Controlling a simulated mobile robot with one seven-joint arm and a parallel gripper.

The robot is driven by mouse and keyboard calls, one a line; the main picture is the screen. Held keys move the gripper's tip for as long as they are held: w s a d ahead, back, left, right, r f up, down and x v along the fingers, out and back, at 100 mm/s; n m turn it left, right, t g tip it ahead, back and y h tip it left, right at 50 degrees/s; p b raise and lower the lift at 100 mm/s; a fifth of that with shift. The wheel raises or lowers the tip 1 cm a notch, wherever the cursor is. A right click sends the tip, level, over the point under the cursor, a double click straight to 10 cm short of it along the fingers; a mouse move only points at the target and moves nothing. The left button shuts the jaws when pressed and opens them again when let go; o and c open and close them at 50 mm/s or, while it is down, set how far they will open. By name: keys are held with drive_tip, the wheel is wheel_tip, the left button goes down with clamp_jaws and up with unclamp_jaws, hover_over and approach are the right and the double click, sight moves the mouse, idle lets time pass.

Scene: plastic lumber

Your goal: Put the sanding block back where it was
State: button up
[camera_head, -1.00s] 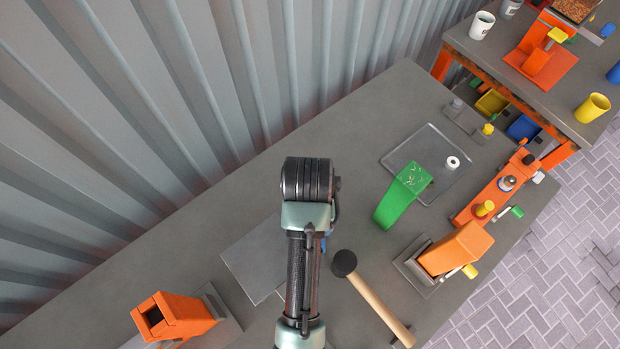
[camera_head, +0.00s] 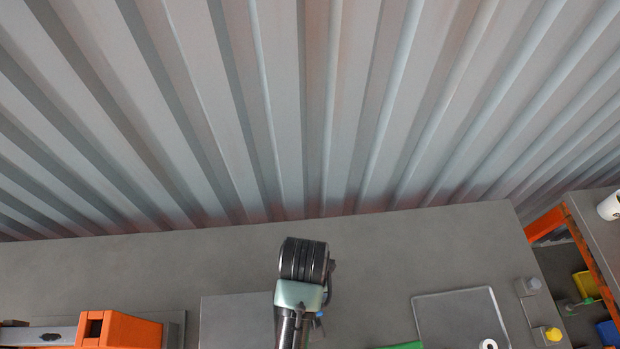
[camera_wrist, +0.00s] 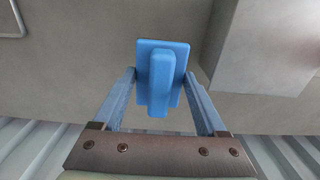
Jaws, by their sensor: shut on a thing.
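The sanding block (camera_wrist: 158,85), a blue block with a raised grip along its middle, sits between the two fingers of my gripper (camera_wrist: 161,73) in the wrist view. My gripper is shut on it, with one finger on each side. The grey bench top (camera_wrist: 75,75) lies beyond the block; I cannot tell the gap between them. In the head view only my arm shows over the bench (camera_head: 150,260); the gripper and the block are hidden there.
A pale grey raised slab (camera_wrist: 262,45) is right of the block. A grey plate (camera_head: 235,320) lies beside my arm, an orange tool (camera_head: 120,330) at left, a tray (camera_head: 450,310) at right. A corrugated wall (camera_head: 300,110) closes the back. Bare bench runs along it.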

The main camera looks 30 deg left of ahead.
drive_tip(key=shift+f, duration=3.35)
drive_tip(key=shift+f, duration=0.2)
drive_tip(key=o, duration=1.2)
drive_tip(key=shift+o, duration=0.2)
drive_tip(key=shift+r, duration=0.1)
wheel_tip(320, 180, up, 12)
drive_tip(key=shift+r, duration=0.1)
